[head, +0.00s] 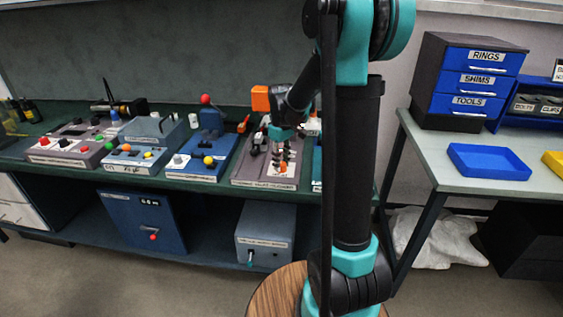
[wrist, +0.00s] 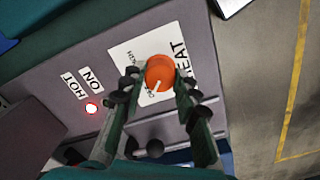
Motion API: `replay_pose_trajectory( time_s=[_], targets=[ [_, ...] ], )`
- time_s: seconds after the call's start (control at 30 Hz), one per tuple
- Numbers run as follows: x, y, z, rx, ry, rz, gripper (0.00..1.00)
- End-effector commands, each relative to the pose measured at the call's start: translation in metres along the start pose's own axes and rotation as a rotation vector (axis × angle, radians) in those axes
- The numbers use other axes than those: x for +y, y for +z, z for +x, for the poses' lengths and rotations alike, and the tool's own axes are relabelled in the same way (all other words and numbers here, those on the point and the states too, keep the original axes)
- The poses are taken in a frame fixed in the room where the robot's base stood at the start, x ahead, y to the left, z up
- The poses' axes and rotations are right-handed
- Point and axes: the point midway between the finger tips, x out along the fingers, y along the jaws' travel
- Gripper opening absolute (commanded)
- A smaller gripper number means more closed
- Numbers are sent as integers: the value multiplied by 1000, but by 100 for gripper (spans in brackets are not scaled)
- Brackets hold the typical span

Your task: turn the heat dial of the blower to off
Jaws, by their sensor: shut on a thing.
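The orange heat dial (wrist: 160,69) sits on a white label plate marked HEAT (wrist: 118,52) in the wrist view. My gripper (wrist: 158,84) has its dark fingers on either side of the dial and is shut on it. The dial's white pointer line points down and slightly left in the wrist view. Some lettering left of the dial is small and partly covered by a finger. In the head view my gripper (head: 283,152) reaches down over the blower (head: 240,178). The dial shows there as a small orange spot (head: 283,168).
A lit red lamp (wrist: 92,108) sits by the HOT and ON labels. A dark round knob (wrist: 153,148) lies between my fingers' bases. In the head view, a blue device with yellow and red knobs (head: 208,150) stands left of the blower. A blue tray (head: 488,161) lies on the right table.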

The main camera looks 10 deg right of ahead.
Motion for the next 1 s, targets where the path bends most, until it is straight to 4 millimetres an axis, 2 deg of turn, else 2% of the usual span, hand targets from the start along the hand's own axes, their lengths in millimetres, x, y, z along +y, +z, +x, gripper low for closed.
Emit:
replay_pose_trajectory(
  time_s=[0.5,0.53,0.67,0.7,1.0],
  targets=[
    [0,0,0,1,1,-19,1],
    [0,0,0,1,1,-19,32],
    [0,0,0,0,0,-18,49],
    [0,0,0,0,0,-18,51],
    [0,0,-2,0,0,-18,51]
  ],
)
